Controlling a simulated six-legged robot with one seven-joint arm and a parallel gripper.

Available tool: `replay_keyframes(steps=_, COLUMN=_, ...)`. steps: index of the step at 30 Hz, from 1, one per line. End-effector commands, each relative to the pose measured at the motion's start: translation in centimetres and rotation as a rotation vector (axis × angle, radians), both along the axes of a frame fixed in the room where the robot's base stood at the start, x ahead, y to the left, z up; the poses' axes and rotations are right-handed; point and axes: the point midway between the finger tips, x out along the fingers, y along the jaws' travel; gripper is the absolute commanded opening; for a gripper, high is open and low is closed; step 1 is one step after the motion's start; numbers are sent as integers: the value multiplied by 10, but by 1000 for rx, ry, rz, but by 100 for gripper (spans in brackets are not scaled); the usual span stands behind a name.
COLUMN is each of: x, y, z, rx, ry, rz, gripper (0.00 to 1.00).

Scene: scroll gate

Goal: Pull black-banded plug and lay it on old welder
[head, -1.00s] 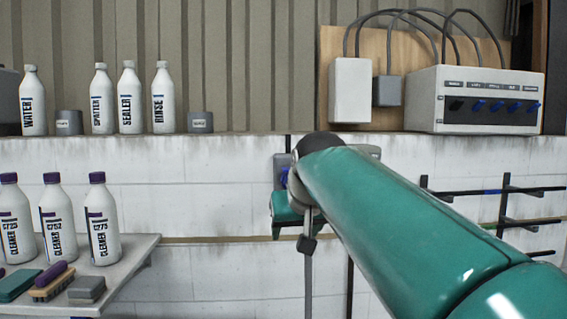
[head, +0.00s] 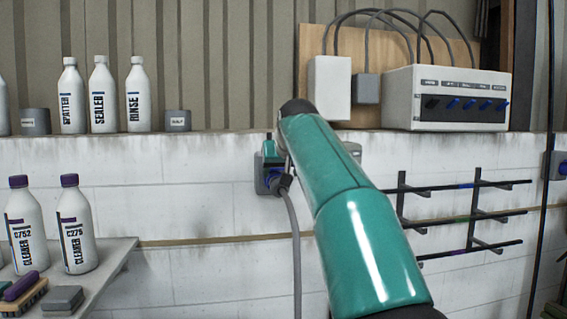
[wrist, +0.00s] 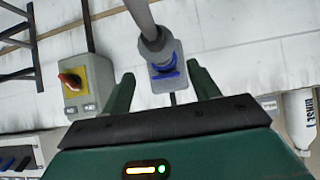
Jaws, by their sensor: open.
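A grey plug (wrist: 155,45) with a thick grey cable sits in a blue wall socket (wrist: 166,72) on a grey box in the wrist view. In the head view the plug (head: 284,184) and its hanging cable show at the wall box (head: 262,182). I cannot make out a black band on it. My gripper (wrist: 160,72) is open, with its green fingers on either side of the socket box and apart from the plug. In the head view part of my gripper (head: 268,151) shows just above the plug; my arm hides the rest. I cannot tell which thing is the old welder.
A white panel box (head: 446,98) with a row of black and blue connectors stands on the ledge. Bottles (head: 103,97) stand left on the ledge, others on a lower shelf (head: 115,252). A rack (head: 440,215) is on the right wall. A switch box (wrist: 86,84) flanks the socket.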

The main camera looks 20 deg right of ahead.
Motion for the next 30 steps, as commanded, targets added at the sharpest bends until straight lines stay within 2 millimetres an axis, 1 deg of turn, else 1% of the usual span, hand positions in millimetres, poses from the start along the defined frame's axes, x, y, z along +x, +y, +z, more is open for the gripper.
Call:
replay_keyframes(steps=1, x=8, y=-2, z=-7, rx=1, ry=2, rz=-1, gripper=61)
replay_keyframes(steps=6, x=33, y=-6, z=-26, rx=0, ry=1, rz=-1, gripper=61)
replay_keyframes(steps=13, x=60, y=-10, z=-45, rx=1, ry=-1, rz=-2, gripper=61)
replay_keyframes(steps=18, x=68, y=-12, z=-52, rx=0, ry=-2, rz=-3, gripper=61)
replay_keyframes(steps=26, x=69, y=-12, z=-52, rx=-1, ry=-2, rz=-2, gripper=61)
replay_keyframes(steps=29, x=69, y=-12, z=-52, rx=-1, ry=-2, rz=-2, gripper=43)
replay_keyframes(steps=30, x=69, y=-12, z=-52, rx=-1, ry=-2, rz=-2, gripper=35)
